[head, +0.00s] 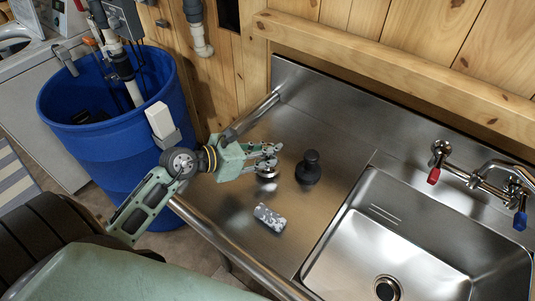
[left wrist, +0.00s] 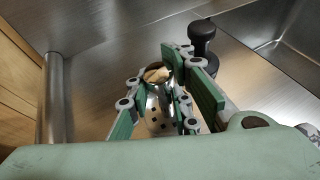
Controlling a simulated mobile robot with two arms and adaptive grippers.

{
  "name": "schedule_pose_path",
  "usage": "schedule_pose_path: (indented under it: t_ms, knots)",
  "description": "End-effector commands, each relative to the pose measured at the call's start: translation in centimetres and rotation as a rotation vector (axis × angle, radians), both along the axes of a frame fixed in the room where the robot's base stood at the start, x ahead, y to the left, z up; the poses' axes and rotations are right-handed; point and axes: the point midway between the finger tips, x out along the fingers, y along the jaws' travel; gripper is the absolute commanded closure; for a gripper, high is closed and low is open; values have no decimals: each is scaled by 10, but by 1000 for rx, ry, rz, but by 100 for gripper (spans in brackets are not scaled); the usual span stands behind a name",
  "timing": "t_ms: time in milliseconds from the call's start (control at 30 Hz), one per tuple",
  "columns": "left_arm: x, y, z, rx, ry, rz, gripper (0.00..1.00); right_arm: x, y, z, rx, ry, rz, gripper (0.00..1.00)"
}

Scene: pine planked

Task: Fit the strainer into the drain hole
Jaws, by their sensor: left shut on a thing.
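The strainer (head: 267,174) is a small shiny metal piece at the left part of the steel drainboard. The drain hole (head: 387,288) is a dark round opening with a metal ring in the sink floor at the bottom of the head view, far to the right of the gripper. My right gripper is not in view.
A black knobbed object (head: 308,168) stands just right of the gripper. A blue barrel (head: 110,135) stands left.

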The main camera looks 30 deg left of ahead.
Motion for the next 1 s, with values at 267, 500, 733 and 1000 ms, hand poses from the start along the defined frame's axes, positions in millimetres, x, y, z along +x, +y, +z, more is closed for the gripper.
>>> schedule_pose_path:
  t_ms: [267,500,733,1000]
  knots:
    - [0,0,-16,0,-2,0,100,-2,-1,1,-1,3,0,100]
    - [0,0,-20,1,-2,1,100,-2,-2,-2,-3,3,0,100]
    - [0,0,-19,1,-2,1,62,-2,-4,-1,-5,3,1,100]
    - [0,0,-19,1,-2,1,60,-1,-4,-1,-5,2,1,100]
